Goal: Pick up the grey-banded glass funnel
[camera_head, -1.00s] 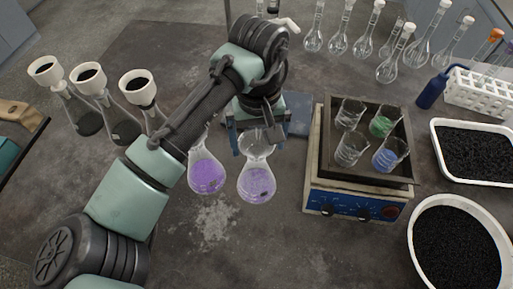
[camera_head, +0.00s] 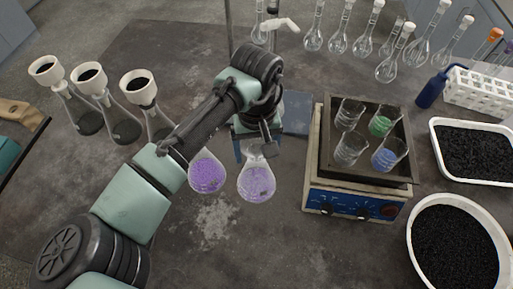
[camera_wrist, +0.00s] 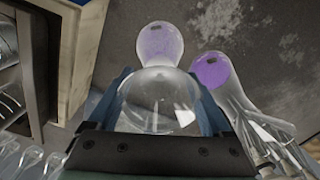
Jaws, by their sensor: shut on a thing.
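A clear glass funnel (camera_wrist: 158,103) fills the space between my fingers in the wrist view. Its grey band cannot be made out there. My gripper (camera_wrist: 165,88) is shut on it, with one blue-grey finger on each side. In the head view the funnel (camera_head: 255,150) is small and partly covered by my gripper (camera_head: 258,148). It is at the top of a flask with purple liquid (camera_head: 257,184), which also shows beyond the funnel in the wrist view (camera_wrist: 159,42). I cannot tell whether the funnel's stem is still in the flask.
A second purple flask (camera_head: 207,175) stands just left. A hotplate (camera_head: 352,204) with a tray of beakers stands close on the right. Three flasks with white, black-filled funnels (camera_head: 138,88) stand at the left. Black-filled containers (camera_head: 455,246) are at the right. The front middle is clear.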

